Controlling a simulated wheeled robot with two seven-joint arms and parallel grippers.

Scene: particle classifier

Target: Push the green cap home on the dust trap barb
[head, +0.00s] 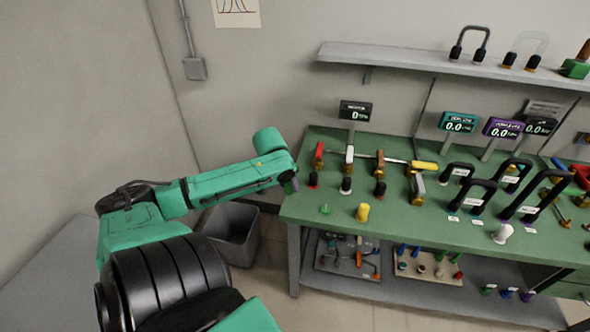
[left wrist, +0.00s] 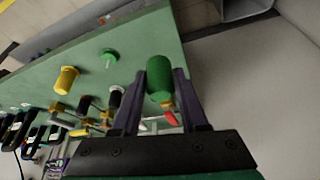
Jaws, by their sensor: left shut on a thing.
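A green cylindrical cap (left wrist: 160,76) sits between the two dark fingers of my left gripper (left wrist: 162,92) in the left wrist view. The gripper is shut on it. In the head view my left gripper (head: 290,184) is at the left edge of the green bench, and the cap is hidden there. I cannot tell for certain which fitting is the dust trap barb. A red-tipped fitting (left wrist: 171,118) shows just past the cap in the wrist view; I cannot tell whether they touch. My right gripper is not in view.
A small green piece (head: 325,209) and a yellow cap (head: 362,212) stand near the front of the green bench (head: 410,232). Red, white and brown-handled valves stand behind them. Black handled weights and displays fill the right. A grey bin (head: 232,235) stands left of the bench.

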